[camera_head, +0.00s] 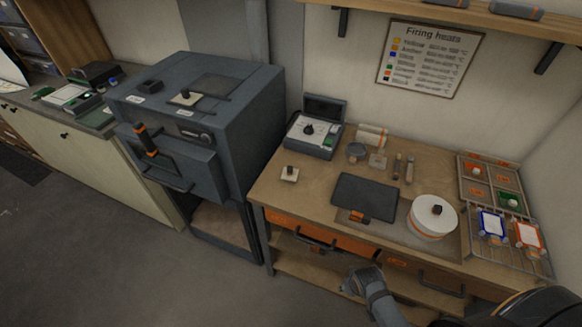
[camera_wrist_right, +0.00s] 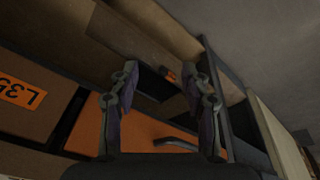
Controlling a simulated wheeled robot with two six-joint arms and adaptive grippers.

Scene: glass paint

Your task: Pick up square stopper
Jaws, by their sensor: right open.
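A similar square pale piece with a dark knob (camera_head: 184,97) sits on top of the grey kiln (camera_head: 240,95). My right gripper (camera_head: 352,284) is low in front of the bench drawers, below and to the right of the bench stopper and apart from it. In the right wrist view, its two fingers (camera_wrist_right: 163,90) are spread with nothing between them. My left gripper is not in view.
An orange drawer front (camera_wrist_right: 130,130) with a dark handle lies before the right gripper. On the bench are a dark flat slab (camera_head: 363,197), a round white lidded pot (camera_head: 433,216), an open instrument box (camera_head: 316,130) and a sectioned rack (camera_head: 490,190). The bench around the stopper is clear.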

